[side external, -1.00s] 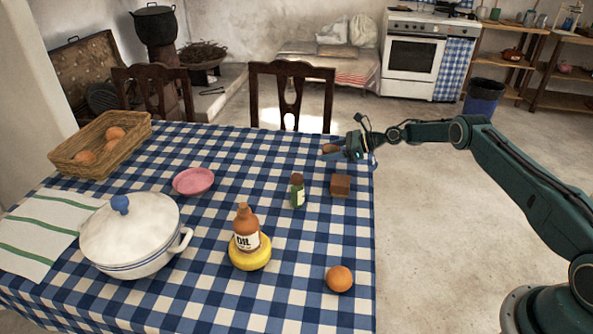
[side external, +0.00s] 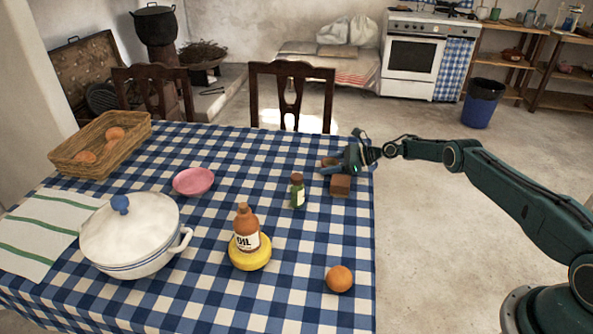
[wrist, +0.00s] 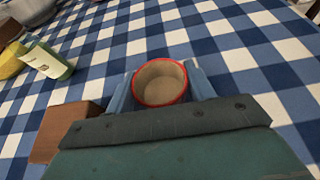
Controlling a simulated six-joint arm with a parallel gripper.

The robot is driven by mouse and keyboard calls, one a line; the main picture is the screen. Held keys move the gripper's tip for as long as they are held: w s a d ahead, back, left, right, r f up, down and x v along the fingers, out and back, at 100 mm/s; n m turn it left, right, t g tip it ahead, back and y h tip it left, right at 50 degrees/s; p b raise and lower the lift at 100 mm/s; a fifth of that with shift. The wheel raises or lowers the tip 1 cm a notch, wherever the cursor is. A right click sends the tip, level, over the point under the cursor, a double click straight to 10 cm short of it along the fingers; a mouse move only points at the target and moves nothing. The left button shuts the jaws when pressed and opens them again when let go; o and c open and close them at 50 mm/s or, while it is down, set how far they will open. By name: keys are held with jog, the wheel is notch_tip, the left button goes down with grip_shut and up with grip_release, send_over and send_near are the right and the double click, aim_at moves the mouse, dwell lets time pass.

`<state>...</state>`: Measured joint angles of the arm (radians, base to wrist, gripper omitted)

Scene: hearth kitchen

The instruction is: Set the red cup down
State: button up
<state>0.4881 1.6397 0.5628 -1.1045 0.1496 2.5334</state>
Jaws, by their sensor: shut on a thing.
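The red cup (wrist: 160,84) shows in the wrist view with its red rim and beige inside facing the camera; it looks empty. My gripper (wrist: 161,78) is shut on it, with one pale blue finger on each side. In the side external view, my gripper (side external: 336,161) is at the table's right edge, toward the far corner. The cup there is a small brownish shape (side external: 327,162), partly hidden by the fingers. It is low over the checked tablecloth (side external: 235,165); I cannot tell whether its base touches the cloth.
A brown block (side external: 340,186) stands just beside my gripper, on the near side. A green bottle (side external: 298,191) is to the left. Cloth beyond the cup is clear.

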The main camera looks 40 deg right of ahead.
jog(key=shift+f, duration=0.15)
jog(key=o, duration=1)
jog(key=shift+o, duration=0.2)
jog(key=shift+r, duration=0.2)
jog(key=shift+v, duration=6)
